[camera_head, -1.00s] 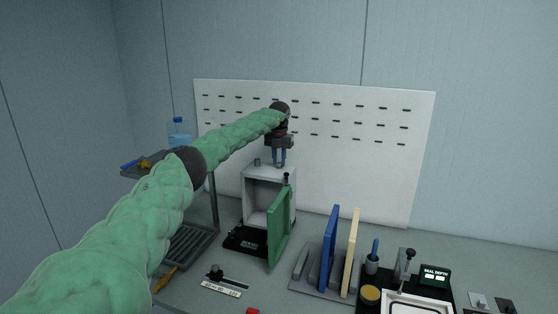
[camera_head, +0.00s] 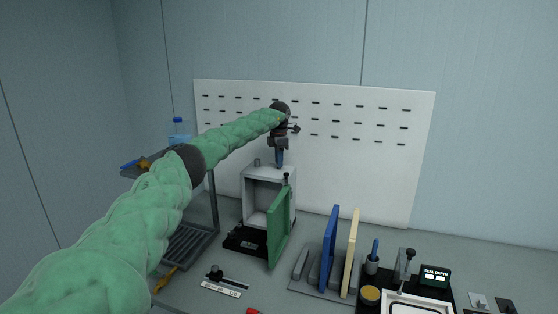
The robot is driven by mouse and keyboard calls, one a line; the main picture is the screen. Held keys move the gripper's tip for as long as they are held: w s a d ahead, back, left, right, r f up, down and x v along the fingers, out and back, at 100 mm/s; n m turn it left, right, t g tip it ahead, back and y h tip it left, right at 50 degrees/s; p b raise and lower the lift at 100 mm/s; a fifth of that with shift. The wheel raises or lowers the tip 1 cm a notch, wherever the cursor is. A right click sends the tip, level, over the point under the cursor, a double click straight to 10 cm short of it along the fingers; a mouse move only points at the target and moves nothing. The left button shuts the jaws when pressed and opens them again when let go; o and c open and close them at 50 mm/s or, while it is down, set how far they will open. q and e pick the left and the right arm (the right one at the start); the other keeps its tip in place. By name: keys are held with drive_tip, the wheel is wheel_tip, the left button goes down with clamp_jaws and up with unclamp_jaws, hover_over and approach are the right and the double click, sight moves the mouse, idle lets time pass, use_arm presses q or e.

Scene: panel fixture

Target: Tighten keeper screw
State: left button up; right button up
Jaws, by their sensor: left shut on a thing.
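A grey open-fronted box (camera_head: 257,190) stands on the bench in front of the pegboard, with a green panel (camera_head: 279,228) standing at its front right. A small grey knob (camera_head: 257,162) stands on the left of the box's top. My left gripper (camera_head: 279,164) points down at the right of the box's top. Its jaws are seen edge-on and are shut on the keeper screw, which the fingers hide. How far the screw is in cannot be seen. My right gripper is out of view.
A blue panel (camera_head: 329,248) and a cream panel (camera_head: 350,253) stand in a rack to the right. A seal depth gauge (camera_head: 435,275) and a tray (camera_head: 418,304) are at the right front. A shelf with a bottle (camera_head: 179,132) is at the left, behind my arm.

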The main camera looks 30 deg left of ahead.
use_arm(q)
drive_tip(key=m, duration=0.5)
drive_tip(key=shift+r, duration=0.15)
drive_tip(key=shift+m, duration=1.2)
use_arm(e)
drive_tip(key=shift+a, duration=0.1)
use_arm(q)
drive_tip(key=o, duration=0.7)
drive_tip(key=shift+o, duration=1.4)
drive_tip(key=shift+a, duration=0.1)
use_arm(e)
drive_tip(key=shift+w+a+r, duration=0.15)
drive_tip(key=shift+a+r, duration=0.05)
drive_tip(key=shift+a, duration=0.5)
